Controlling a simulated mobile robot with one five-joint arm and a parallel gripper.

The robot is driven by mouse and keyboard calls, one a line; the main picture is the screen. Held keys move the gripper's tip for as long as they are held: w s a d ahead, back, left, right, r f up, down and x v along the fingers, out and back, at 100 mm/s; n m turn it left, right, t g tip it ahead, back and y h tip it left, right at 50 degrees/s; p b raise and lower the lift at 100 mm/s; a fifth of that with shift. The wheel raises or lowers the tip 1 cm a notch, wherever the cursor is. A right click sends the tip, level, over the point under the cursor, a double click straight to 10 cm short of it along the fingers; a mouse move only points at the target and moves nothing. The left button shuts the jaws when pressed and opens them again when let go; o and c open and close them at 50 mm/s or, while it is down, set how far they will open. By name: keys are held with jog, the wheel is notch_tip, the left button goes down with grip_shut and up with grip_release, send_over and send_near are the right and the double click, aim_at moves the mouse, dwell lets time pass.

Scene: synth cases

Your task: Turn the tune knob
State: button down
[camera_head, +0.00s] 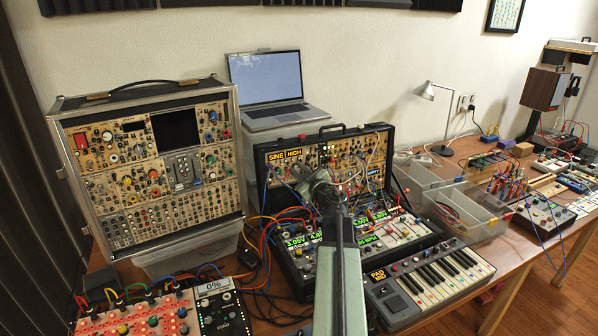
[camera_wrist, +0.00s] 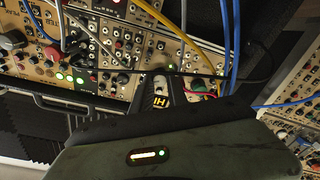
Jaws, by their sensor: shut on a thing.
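The open synth case (camera_head: 345,128) in the middle of the table has a panel of knobs, jacks and cables, with SINE and HIGH displays. My gripper (camera_head: 324,188) reaches up to the lower part of this panel, in front of it. In the wrist view my gripper (camera_wrist: 178,84) has its dark fingertips at the panel, beside a display reading HI. It is shut on a small knob, mostly hidden between the fingertips. The label TUNE cannot be read in either view.
Patch cables (camera_wrist: 207,48) hang close around the fingers. A large synth case (camera_head: 150,165) stands at left, a laptop (camera_head: 268,88) behind, a small keyboard (camera_head: 435,275) front right. Clear plastic bins (camera_head: 470,212) stand to the right. The case's lower panel is under my arm.

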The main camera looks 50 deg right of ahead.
jog(key=shift+n, duration=0.3)
jog(key=shift+n+y+p, duration=0.5)
jog(key=shift+n, duration=2.5)
jog(key=c, duration=1.3)
grip_release()
jog(key=v, duration=0.7)
jog(key=shift+s, duration=0.4)
jog(key=shift+a, duration=0.15)
